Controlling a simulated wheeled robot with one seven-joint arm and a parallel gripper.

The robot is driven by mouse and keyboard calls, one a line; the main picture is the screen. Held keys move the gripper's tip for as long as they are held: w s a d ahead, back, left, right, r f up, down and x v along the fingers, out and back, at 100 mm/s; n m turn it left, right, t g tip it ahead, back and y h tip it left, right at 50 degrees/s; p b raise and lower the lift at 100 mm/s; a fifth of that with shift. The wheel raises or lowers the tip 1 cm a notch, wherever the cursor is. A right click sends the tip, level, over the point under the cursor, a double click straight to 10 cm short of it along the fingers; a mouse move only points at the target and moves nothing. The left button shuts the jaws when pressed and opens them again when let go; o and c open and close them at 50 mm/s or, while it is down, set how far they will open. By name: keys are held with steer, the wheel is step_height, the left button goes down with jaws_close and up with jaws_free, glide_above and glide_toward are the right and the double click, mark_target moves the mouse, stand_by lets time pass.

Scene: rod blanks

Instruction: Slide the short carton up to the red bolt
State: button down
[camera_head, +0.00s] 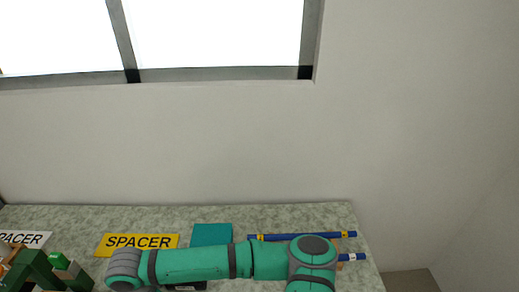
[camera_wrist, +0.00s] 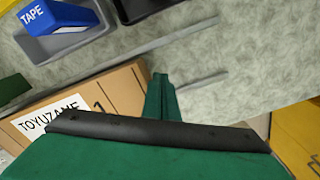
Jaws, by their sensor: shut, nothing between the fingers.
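A brown cardboard carton (camera_wrist: 120,92) with a white printed label (camera_wrist: 42,116) lies at the left in the wrist view, partly hidden by my gripper. I cannot tell whether it is the short carton. My gripper (camera_wrist: 160,78) is shut, its dark green fingers together and empty, beside the carton's right end. I cannot tell whether they touch. In the head view, dark green parts at the lower left appear to be my gripper (camera_head: 40,272). No red bolt can be made out in either view.
A blue tape box (camera_wrist: 55,17) sits in a grey tray (camera_wrist: 92,38). Thin grey strips lie on the speckled tabletop (camera_wrist: 255,60), otherwise clear there. A yellow item (camera_wrist: 298,135) is at the right. The head view shows a yellow SPACER sign (camera_head: 137,243), a teal block (camera_head: 211,234) and blue rods (camera_head: 345,235).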

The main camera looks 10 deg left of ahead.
steer(key=shift+s+a, duration=0.25)
steer(key=shift+a, duration=0.7)
steer(key=shift+s+a, duration=0.2)
steer(key=shift+a, duration=0.7)
steer(key=shift+d+r, duration=0.1)
steer(key=shift+d, duration=0.05)
steer(key=shift+w+d+r, duration=0.15)
steer(key=shift+d+r, duration=0.35)
steer(key=shift+d, duration=0.2)
steer(key=shift+w+d+r, duration=0.15)
steer(key=shift+d+r, duration=0.3)
steer(key=shift+d, duration=0.2)
step_height(320, 180, up, 10)
